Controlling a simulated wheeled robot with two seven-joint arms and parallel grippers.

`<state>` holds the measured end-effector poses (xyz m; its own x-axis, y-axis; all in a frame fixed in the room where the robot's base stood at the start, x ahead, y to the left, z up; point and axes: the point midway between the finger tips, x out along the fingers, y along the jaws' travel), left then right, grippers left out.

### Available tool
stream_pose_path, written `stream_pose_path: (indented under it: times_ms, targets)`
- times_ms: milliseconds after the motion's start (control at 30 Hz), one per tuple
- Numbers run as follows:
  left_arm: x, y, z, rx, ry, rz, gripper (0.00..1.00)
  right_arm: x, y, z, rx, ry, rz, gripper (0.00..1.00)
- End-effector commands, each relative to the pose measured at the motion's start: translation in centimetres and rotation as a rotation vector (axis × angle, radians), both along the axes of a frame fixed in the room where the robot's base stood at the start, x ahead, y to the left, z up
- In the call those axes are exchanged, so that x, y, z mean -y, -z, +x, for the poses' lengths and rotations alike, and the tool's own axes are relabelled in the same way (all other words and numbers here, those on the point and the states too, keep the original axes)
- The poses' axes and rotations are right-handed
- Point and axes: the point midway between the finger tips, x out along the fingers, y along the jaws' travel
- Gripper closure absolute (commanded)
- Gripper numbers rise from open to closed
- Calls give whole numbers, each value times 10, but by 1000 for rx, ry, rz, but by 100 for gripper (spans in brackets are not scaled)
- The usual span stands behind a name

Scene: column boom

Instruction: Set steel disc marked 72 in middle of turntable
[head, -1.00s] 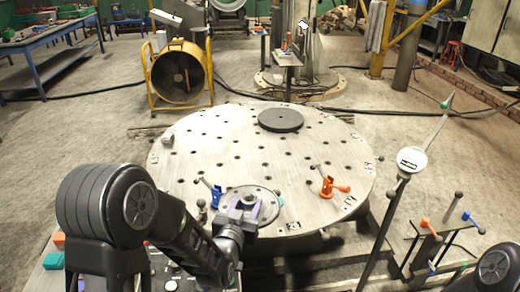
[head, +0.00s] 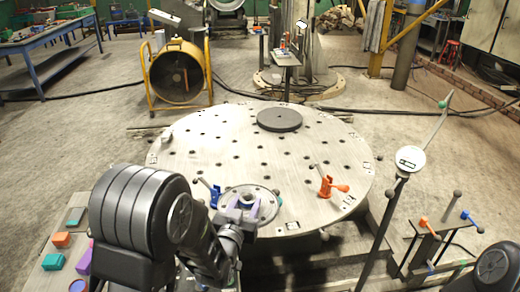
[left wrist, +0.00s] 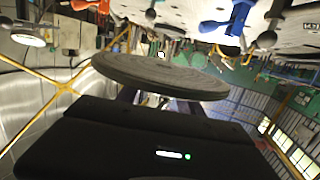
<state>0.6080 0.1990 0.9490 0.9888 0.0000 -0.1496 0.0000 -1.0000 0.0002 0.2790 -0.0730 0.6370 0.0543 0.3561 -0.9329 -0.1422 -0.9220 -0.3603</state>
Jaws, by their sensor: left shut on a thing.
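The turntable (head: 200,150) is a large round steel plate with rows of holes. A steel disc (head: 233,191) with small holes round its rim and a raised hub shows over its near edge. My left gripper (head: 247,209) is shut on the hub of this disc. In the left wrist view, which is upside down, the disc (left wrist: 160,76) shows nearly edge-on, with a gap between it and the plate. No number is readable. A darker disc (head: 279,120) lies on the far part of the turntable. My right gripper is out of view.
A blue clamp (head: 215,196) stands left of the held disc and an orange clamp (head: 328,187) to its right. A dial on a slanted post (head: 410,159) stands right of the turntable. The turntable's middle is clear.

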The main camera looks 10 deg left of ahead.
Motion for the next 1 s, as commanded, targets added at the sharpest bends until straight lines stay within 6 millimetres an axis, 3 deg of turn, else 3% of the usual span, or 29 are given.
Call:
stream_pose_path:
  times_ms: [167,500,1000]
  targets:
    - [-1,-7,-5,10,-3,-4,100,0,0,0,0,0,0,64]
    - [0,-23,-38,10,0,-3,100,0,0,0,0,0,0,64]
    - [0,-24,-39,10,1,-1,100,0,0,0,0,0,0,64]
